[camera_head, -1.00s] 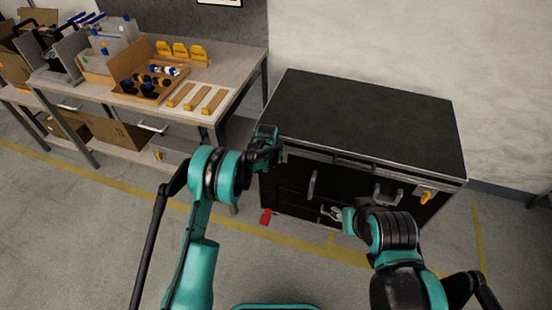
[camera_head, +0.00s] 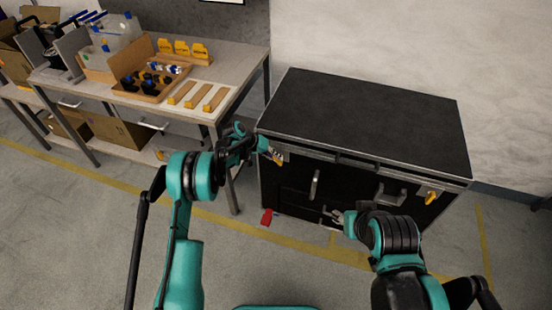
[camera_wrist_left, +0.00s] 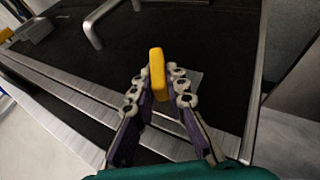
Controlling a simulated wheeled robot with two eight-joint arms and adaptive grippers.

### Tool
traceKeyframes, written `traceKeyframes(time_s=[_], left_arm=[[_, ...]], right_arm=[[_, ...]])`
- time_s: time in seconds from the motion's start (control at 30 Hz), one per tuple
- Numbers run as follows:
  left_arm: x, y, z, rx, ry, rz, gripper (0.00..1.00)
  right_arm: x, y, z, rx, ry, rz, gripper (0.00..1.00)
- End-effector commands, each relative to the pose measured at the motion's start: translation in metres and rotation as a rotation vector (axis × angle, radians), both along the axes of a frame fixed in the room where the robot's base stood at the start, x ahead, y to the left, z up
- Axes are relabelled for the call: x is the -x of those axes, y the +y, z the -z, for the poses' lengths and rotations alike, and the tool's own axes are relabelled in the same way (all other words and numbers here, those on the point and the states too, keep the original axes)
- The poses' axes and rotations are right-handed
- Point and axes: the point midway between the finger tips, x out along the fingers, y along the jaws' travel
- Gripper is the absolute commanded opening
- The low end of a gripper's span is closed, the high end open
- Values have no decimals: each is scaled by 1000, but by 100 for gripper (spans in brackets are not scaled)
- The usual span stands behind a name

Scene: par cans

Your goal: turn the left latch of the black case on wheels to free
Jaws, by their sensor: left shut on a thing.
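The black case on wheels (camera_head: 365,115) stands against the wall with its lid down. Its left latch, a yellow handle (camera_head: 277,157), is on the upper left of the front face and also shows in the left wrist view (camera_wrist_left: 158,75). My left gripper (camera_head: 266,149) is at that latch. In the left wrist view its two fingers (camera_wrist_left: 159,88) are on either side of the yellow handle, shut on it. The right latch (camera_head: 431,197) is yellow too, at the upper right of the front. My right gripper (camera_head: 333,215) is low before the case; its opening is unclear.
A workbench (camera_head: 232,62) stands to the left with a wooden tray (camera_head: 150,92) and several yellow parts on it. A red tag (camera_head: 267,216) shows by the case's lower left. Metal handles (camera_head: 315,185) stick out of the case front. The floor before the case is open.

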Motion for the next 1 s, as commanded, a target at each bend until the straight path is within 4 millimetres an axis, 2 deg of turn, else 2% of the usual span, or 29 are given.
traceKeyframes(time_s=[0.63, 0.67, 0.73, 1.0], left_arm=[[-1, 1, 1, 62, 20, -1, 0], [-1, 1, 1, 62, 20, -1, 16], [-1, 1, 1, 62, 19, -1, 34], [0, 1, 1, 62, 20, 0, 34]], right_arm=[[0, 0, 3, 0, 0, 0, 40], [0, 0, 3, 0, 0, 0, 40], [0, 0, 3, 0, 0, 0, 40], [0, 0, 3, 0, 0, 0, 40]])
